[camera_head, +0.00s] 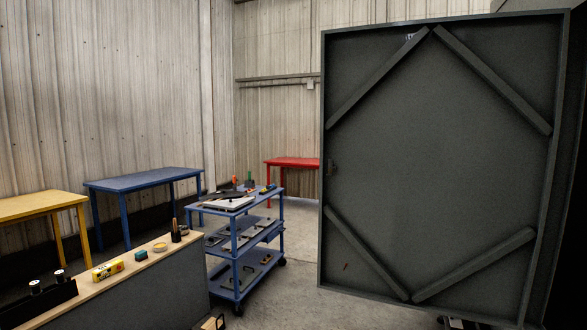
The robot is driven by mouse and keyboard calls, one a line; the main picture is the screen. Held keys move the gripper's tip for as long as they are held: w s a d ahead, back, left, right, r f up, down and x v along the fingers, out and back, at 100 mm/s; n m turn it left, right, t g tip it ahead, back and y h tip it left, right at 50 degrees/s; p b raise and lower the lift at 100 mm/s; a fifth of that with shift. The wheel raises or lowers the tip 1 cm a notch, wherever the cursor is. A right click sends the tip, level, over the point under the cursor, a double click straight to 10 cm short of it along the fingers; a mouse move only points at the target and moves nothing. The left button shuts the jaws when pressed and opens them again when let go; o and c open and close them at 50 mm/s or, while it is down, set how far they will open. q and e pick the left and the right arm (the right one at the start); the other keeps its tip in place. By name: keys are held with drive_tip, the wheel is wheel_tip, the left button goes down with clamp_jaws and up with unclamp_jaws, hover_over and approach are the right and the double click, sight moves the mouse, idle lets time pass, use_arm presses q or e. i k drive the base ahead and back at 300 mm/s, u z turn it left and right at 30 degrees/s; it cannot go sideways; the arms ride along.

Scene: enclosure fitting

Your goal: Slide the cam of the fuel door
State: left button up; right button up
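A large dark grey door-like panel (440,165) fills the right half of the view. It has a raised rim and a diagonal brace across each corner, and it stands upright. A small dark fitting (330,168) sits at the middle of its left edge; it may be the cam, but it is too small to tell. A small light patch (410,37) shows near the top brace. Neither of my grippers can be made out.
A blue cart (238,270) with tools stands left of the panel. A wooden-topped counter (125,270) with small items is at lower left. Blue (145,180), yellow (35,205) and red (290,162) tables stand behind. Small, unclear dark parts (455,323) show under the panel.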

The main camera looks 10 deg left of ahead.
sight(330, 161)
drive_tip(key=u, duration=0.3)
drive_tip(key=i, duration=1.1)
drive_tip(key=z, duration=0.9)
drive_tip(key=i, duration=0.55)
drive_tip(key=z, duration=0.5)
